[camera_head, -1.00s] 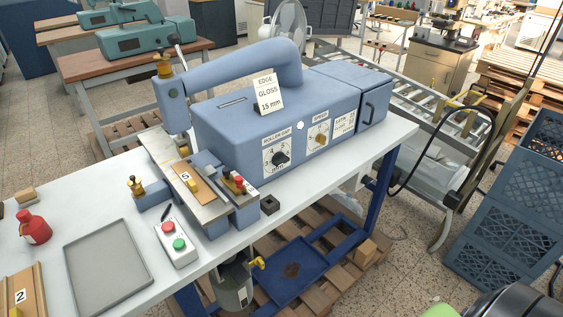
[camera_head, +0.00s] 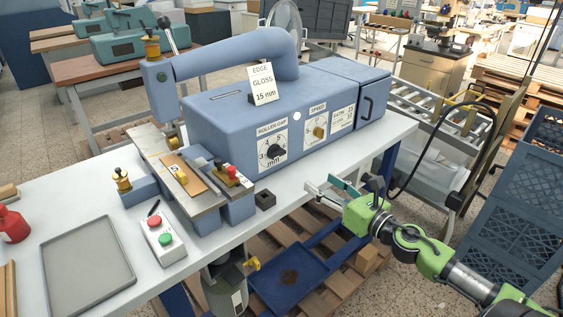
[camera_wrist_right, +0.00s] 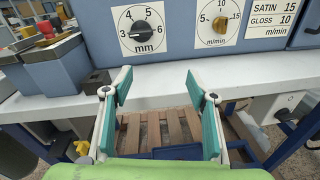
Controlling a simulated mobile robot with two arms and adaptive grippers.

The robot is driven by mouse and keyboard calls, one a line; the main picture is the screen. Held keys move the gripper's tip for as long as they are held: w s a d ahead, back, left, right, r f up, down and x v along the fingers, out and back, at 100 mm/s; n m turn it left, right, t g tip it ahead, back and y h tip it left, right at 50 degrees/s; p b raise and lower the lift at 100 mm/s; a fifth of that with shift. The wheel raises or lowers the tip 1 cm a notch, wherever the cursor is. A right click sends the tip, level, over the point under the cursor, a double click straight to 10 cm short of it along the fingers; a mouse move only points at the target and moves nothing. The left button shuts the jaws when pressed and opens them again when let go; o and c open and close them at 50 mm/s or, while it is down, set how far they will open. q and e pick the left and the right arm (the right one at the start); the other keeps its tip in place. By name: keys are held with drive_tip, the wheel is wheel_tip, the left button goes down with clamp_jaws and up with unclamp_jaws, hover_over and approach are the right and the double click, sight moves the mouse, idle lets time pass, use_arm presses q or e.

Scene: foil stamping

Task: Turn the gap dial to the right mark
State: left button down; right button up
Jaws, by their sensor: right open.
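The gap dial is a black knob (camera_head: 276,151) on the white ROLLER GAP plate, on the front of the blue machine (camera_head: 235,118). My right gripper (camera_head: 323,187) is open and empty, in front of the table edge, below and to the right of the dial. In the right wrist view its fingers (camera_wrist_right: 158,84) are spread below the dial plate, apart from it. My left gripper is out of view.
A yellow SPEED knob (camera_head: 319,132) is right of the dial. A card (camera_head: 262,84) reading EDGE GLOSS 15 mm stands on the machine. A small black block (camera_head: 265,200) lies on the white table below the dial. A button box (camera_head: 163,239) and grey tray (camera_head: 86,262) are left.

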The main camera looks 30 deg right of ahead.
sight(280, 154)
wheel_tip(280, 154, up, 4)
drive_tip(key=a+n+y, duration=0.1)
drive_tip(key=a+n, duration=0.2)
drive_tip(key=w+p, duration=0.1)
drive_tip(key=w, duration=0.3)
drive_tip(key=w+a+p, duration=0.1)
drive_tip(key=w, duration=0.3)
drive_tip(key=w+a+p, duration=0.1)
drive_tip(key=w, duration=0.3)
drive_tip(key=shift+f, duration=0.15)
drive_tip(key=shift+w+a+f+p, duration=0.15)
drive_tip(key=shift+w+p, duration=0.2)
drive_tip(key=shift+w, duration=0.4)
drive_tip(key=c, duration=1.1)
